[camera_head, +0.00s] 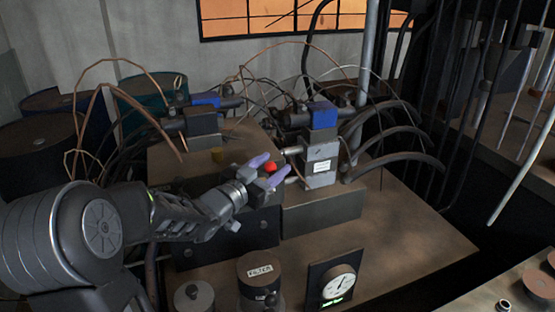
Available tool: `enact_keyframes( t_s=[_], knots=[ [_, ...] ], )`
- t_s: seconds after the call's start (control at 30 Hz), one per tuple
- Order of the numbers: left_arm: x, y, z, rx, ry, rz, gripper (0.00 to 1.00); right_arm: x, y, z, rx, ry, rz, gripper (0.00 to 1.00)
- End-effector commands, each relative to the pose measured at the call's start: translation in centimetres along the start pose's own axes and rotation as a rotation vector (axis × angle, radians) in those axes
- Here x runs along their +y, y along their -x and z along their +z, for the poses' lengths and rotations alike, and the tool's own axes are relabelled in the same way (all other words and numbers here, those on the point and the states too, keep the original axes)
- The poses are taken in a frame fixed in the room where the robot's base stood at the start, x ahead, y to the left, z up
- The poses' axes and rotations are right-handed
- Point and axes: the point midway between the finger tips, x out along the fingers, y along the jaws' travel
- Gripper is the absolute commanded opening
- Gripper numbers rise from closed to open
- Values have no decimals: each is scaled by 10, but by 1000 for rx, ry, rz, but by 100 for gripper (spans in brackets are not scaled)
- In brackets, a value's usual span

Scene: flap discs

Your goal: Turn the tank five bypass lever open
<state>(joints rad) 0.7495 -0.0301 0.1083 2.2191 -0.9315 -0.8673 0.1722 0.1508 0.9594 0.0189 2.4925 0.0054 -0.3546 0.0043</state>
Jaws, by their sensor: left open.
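A small red knob (270,166), which looks like a lever's end, sits just left of a grey valve block (321,180) with a blue top and a white label too small to read. My left gripper (268,169) has purple fingertips, one on each side of the red knob in the picture. The jaws are open; I cannot tell whether either finger touches the knob. The lever's shaft is mostly hidden behind the fingers. No label naming tank five can be read. My right gripper is out of view.
A second blue-topped valve (204,122) stands behind to the left, with thin copper pipes and black hoses around both valves. A filter canister (260,278) and a round gauge (339,286) stand in front. The bench top (420,240) is clear at right.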

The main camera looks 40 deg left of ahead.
Motion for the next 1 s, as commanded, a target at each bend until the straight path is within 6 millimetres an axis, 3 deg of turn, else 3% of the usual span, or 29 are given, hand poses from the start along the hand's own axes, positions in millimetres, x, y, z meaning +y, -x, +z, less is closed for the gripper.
enact_keyframes(
  t_s=[0.2, 0.5, 1.0],
  knots=[
    [0, -23, 0, 0, 2, 0, 50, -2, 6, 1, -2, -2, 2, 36],
    [0, -26, 0, 0, 0, -1, 50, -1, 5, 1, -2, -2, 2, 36],
    [0, -25, 0, 0, 0, -1, 9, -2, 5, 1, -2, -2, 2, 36]
  ],
)
